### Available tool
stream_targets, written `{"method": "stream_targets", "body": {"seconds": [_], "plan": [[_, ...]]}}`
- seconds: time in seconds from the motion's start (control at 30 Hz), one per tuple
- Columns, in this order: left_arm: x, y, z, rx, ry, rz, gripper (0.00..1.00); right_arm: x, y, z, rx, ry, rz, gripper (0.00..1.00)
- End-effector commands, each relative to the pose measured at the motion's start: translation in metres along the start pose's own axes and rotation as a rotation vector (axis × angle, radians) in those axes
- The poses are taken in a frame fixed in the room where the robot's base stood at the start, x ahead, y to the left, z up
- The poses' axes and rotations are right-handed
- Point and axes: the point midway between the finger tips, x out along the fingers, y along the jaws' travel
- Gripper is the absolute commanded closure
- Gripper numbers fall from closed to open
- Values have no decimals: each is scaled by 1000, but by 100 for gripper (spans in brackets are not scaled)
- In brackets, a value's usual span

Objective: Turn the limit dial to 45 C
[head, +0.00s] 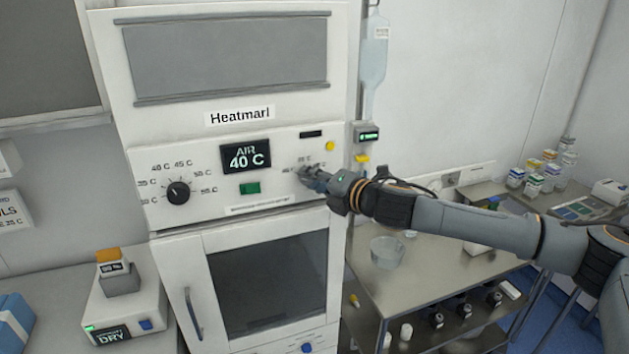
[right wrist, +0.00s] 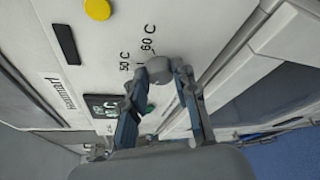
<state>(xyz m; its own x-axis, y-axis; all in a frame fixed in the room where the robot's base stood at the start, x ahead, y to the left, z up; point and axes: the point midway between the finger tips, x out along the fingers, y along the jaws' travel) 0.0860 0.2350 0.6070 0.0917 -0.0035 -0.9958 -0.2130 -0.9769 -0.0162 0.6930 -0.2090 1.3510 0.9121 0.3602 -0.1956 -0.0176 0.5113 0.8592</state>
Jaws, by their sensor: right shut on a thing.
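The white warming cabinet marked Heatmarl has a control panel (head: 215,160) with two dial scales. The display (head: 246,156) reads AIR 40 C. My left gripper is out of view.
A green button (head: 250,188) and a yellow button (head: 330,146) are near the gripper. A fluid bag (head: 373,55) hangs at right. A steel cart (head: 420,260) with a clear bowl (head: 387,252) stands below my right arm. A cabinet door (head: 265,280) is below the panel.

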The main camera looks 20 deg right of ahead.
Motion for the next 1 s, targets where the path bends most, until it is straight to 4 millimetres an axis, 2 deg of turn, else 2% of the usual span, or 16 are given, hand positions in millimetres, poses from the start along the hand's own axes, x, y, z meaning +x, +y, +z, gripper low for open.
{"method": "stream_targets", "body": {"seconds": [0.3, 0.33, 0.43, 0.77, 0.87, 1.0], "plan": [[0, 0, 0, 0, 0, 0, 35, 0, -1, 0, -4, 0, -2, 100], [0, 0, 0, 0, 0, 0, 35, 0, -1, 0, -4, 0, -2, 69], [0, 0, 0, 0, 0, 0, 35, 0, -1, 0, -3, 0, -2, 49], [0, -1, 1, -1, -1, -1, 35, -1, 0, 0, -2, 0, -1, 49], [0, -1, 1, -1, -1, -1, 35, -8, -1, 1, -1, -1, -1, 49], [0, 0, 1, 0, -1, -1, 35, -30, -1, 0, -2, -1, -2, 49]]}}
